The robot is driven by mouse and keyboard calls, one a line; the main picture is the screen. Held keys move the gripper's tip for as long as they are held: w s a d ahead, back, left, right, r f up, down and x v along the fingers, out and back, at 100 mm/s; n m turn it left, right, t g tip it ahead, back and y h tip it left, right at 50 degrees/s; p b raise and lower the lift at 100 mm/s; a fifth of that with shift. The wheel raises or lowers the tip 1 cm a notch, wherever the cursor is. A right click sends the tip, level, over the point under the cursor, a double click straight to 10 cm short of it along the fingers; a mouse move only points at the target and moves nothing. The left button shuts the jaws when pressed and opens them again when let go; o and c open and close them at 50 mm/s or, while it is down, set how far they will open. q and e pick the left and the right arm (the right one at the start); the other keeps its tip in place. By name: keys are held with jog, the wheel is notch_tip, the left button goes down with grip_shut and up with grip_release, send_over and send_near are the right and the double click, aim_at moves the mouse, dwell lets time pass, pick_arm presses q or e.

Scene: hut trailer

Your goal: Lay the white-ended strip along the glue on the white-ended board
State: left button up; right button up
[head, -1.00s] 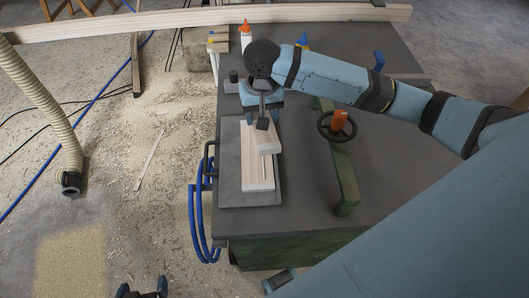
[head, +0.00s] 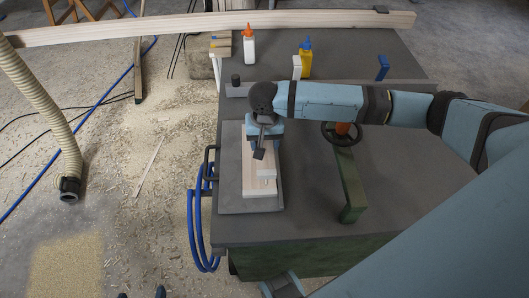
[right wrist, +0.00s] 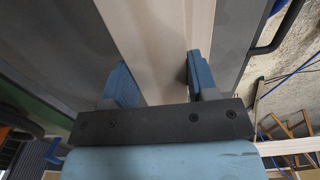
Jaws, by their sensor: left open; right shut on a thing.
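The pale wooden board (head: 249,189) lies lengthwise on a grey tray (head: 225,205) on the bench. A shorter pale strip (head: 266,173) is over the board, running along it; I cannot tell whether it touches. My right gripper (head: 264,149) is shut on the strip. In the right wrist view the strip (right wrist: 155,45) lies between its two blue fingers (right wrist: 160,80), with a pale edge of the board (right wrist: 202,25) beside it. No glue shows now.
A white bottle with an orange cap (head: 249,45) and a yellow bottle with a blue cap (head: 305,60) stand at the back. A green clamp bar (head: 350,185) with a dark handwheel is right of the tray. Blue hoses (head: 192,235) hang at the bench's left edge.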

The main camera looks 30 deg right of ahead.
aim_at(264, 143)
notch_tip(264, 143, down, 5)
jog(key=shift+f, duration=0.1)
dwell(0.3)
jog(key=o, duration=1)
jog(key=shift+c, duration=0.2)
notch_tip(264, 143, up, 12)
jog(key=shift+r, duration=0.1)
jog(key=shift+a, duration=0.1)
